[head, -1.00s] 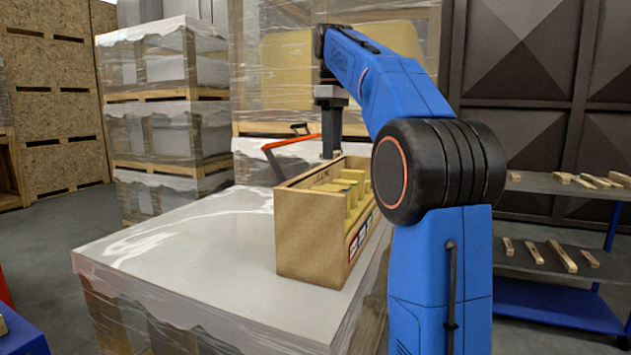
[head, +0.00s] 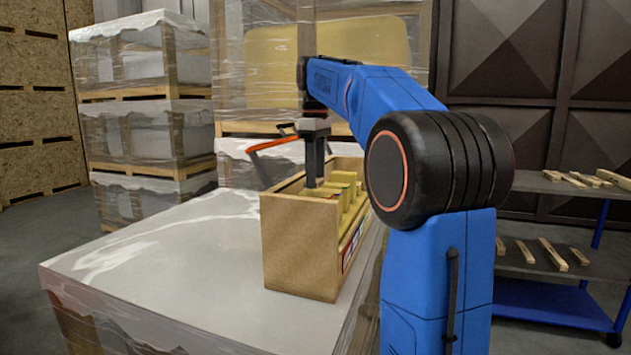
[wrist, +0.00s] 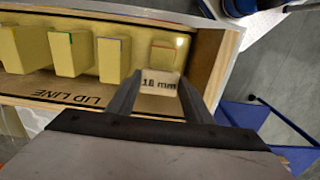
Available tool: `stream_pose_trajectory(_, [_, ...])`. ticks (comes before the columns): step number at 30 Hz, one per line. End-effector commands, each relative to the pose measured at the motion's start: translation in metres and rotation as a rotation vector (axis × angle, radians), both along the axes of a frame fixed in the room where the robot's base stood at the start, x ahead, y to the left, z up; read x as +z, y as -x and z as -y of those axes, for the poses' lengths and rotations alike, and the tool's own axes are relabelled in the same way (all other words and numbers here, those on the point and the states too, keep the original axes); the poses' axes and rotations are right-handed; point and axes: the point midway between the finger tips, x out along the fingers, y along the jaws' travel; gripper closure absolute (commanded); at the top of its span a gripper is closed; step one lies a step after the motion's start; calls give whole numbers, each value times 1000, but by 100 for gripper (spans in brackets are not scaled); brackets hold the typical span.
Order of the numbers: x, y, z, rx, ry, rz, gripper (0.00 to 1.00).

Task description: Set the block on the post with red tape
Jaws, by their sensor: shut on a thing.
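My gripper (head: 314,183) reaches down into an open wooden box (head: 299,240) on the wrapped pallet. In the wrist view my gripper (wrist: 159,90) is shut on a pale block (wrist: 160,82) marked "18 mm". Yellow posts stand in a row inside the box. The post with red tape (wrist: 163,56) appears at the right end of the row, just beyond the block. I cannot tell whether the block touches any post.
The box wall (wrist: 222,60) rises close to the right of my gripper in the wrist view. An orange-handled tool (head: 272,143) is behind the box. The pallet top (head: 165,255) is clear to the left. A shelf rack (head: 545,262) with wood pieces stands at right.

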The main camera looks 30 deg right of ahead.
Motion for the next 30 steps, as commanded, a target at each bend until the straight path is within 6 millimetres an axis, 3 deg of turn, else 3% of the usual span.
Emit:
stream_pose_trajectory(5, [-17,1,0,0,0,0,75])
stream_pose_trajectory(17, [-21,0,0,0,0,0,75])
stream_pose_trajectory(18, [-21,0,0,0,0,0,45])
stream_pose_trajectory(19, [-21,0,0,0,0,0,37])
stream_pose_trajectory(30, [-18,0,0,0,1,1,35])
